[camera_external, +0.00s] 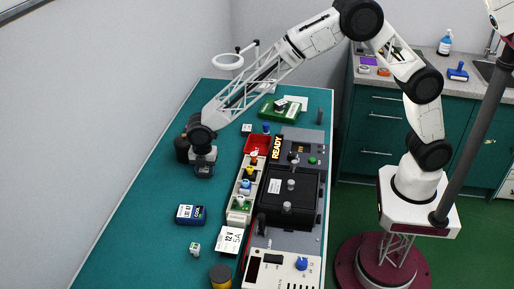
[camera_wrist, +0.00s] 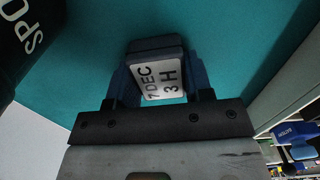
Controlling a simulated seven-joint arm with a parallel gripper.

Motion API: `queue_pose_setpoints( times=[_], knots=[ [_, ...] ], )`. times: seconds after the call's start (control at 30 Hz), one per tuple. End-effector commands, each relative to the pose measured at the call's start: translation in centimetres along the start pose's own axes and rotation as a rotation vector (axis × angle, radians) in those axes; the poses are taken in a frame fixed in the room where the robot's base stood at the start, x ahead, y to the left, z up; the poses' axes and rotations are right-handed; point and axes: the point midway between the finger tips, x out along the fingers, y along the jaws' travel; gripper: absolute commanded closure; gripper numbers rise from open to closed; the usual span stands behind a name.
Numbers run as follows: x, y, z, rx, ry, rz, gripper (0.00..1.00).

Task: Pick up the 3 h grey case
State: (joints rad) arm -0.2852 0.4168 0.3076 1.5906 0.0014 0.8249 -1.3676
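The 3 h grey case (camera_wrist: 157,46) is in the wrist view, a dark grey block with a white label reading "7 DEC" and "3 H". It lies between the two fingers of my gripper (camera_wrist: 160,82), one on each side and very close to it. I cannot tell whether the fingers press on it. In the external view my gripper (camera_external: 203,168) is low over the left part of the teal table, and the case is largely hidden there.
A black container (camera_external: 182,149) stands just left of my gripper; its lettering shows in the wrist view. A dark blue case (camera_external: 190,215) lies nearer the front. A long white tray (camera_external: 238,205), a red bin (camera_external: 258,145) and a dark rack (camera_external: 290,188) stand to the right.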

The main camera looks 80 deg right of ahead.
Motion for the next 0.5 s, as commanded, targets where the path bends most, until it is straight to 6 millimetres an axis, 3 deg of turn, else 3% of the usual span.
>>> queue_pose_setpoints(
  times=[0.1, 0.5],
  knots=[
    [-0.02, 0.01, 0.0, 0.0, 0.0, 0.0, 0.78],
    [-0.7, 0.04, -0.01, 0.0, 0.0, 0.001, 0.78]
  ],
)
